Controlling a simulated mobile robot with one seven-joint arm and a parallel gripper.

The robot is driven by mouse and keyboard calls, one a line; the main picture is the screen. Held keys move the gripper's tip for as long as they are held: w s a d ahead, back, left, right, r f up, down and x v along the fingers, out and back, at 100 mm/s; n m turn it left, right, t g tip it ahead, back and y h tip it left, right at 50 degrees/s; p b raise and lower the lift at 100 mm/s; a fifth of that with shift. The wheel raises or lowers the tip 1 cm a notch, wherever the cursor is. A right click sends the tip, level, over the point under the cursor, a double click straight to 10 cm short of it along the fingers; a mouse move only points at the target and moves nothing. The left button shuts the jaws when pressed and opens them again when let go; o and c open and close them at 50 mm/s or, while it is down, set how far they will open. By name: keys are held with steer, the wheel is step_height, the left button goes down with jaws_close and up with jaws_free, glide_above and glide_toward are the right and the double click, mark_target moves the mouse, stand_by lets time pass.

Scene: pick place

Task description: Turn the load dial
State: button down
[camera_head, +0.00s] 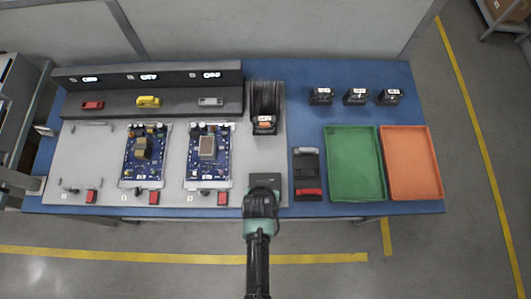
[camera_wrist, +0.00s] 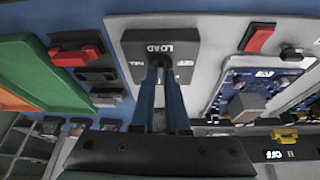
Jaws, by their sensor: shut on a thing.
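The load dial's dark housing (camera_head: 265,180) sits at the front right of the grey panel. In the wrist view the housing (camera_wrist: 188,46) shows the word LOAD and small markings on both sides of my fingers. My gripper (camera_wrist: 161,72) reaches onto the housing, its two blue fingers close together and shut on the dial's knob. The fingers hide most of the knob, so its setting cannot be read. In the head view my gripper (camera_head: 262,192) covers the front part of the housing.
Left are two blue circuit boards (camera_head: 145,156) (camera_head: 208,156) on the panel, with red switches (camera_head: 222,198) in front. A black-and-red device (camera_head: 307,174), a green tray (camera_head: 353,163) and an orange tray (camera_head: 411,163) lie right. A black holder (camera_head: 266,105) stands behind the dial.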

steer(key=m, duration=0.1)
steer(key=m+h+b, duration=0.1)
steer(key=m, duration=0.1)
steer(key=shift+w+a+f+m+g, duration=0.1)
steer(key=shift+a+m+g, duration=0.1)
steer(key=shift+m+g, duration=0.1)
steer(key=m+h+b, duration=0.1)
steer(key=m, duration=0.1)
steer(key=m+g+b, duration=0.1)
steer(key=m, duration=0.1)
steer(key=shift+w+a+m+h+b, duration=0.15)
steer(key=shift+m+h+b, duration=0.15)
steer(key=shift+h+b, duration=0.1)
steer(key=m+b, duration=0.1)
steer(key=m, duration=0.1)
steer(key=m+g+h+b, duration=0.1)
steer(key=m, duration=0.1)
steer(key=shift+w+a+g, duration=0.1)
steer(key=shift+w+g, duration=0.05)
steer(key=shift+g, duration=0.15)
steer(key=shift+w+m+g+b, duration=0.1)
steer(key=shift+m+g+b, duration=0.8)
steer(key=shift+m, duration=1.3)
steer(key=c, duration=0.9)
jaws_free()
